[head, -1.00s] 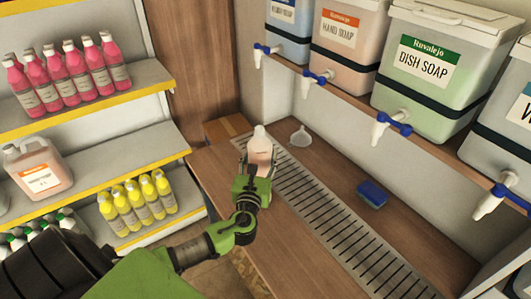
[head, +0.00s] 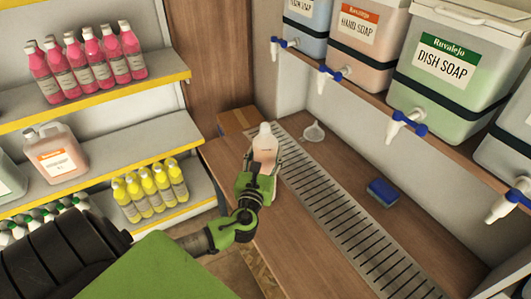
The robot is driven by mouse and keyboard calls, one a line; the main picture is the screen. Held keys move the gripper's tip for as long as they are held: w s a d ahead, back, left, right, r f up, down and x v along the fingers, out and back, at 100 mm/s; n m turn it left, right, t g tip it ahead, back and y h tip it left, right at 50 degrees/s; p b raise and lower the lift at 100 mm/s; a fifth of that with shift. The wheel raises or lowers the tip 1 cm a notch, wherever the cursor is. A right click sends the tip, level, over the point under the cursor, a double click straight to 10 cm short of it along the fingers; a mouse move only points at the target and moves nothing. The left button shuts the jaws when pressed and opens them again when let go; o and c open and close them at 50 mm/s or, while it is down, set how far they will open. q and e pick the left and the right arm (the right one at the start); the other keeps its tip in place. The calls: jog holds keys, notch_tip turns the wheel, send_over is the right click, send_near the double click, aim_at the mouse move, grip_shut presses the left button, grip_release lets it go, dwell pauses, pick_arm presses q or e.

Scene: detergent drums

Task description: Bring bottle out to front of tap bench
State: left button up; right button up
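A clear bottle with a white cap and pale pink contents (head: 265,142) is upright near the far end of the wooden tap bench (head: 225,172), between the slotted drip tray (head: 335,208) and the bench's front edge. My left gripper (head: 264,162) has its fingers around the lower part of the bottle, one on each side. The bottle's base is hidden behind the gripper, so I cannot tell whether it touches the bench. My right gripper is out of view.
A white funnel (head: 314,132) and a blue sponge (head: 383,192) lie behind the drip tray. Soap drums with taps, including the dish soap drum (head: 447,66), stand on a ledge above. Shelves of bottles are at the left. The near bench top is clear.

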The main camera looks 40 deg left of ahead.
pick_arm(q)
jog(key=shift+r, duration=0.2)
jog(key=o, duration=1.7)
jog(key=shift+o, duration=0.2)
jog(key=shift+s+f, duration=0.1)
jog(key=shift+f, duration=0.25)
jog(key=v, duration=1.2)
jog(key=shift+r, duration=0.3)
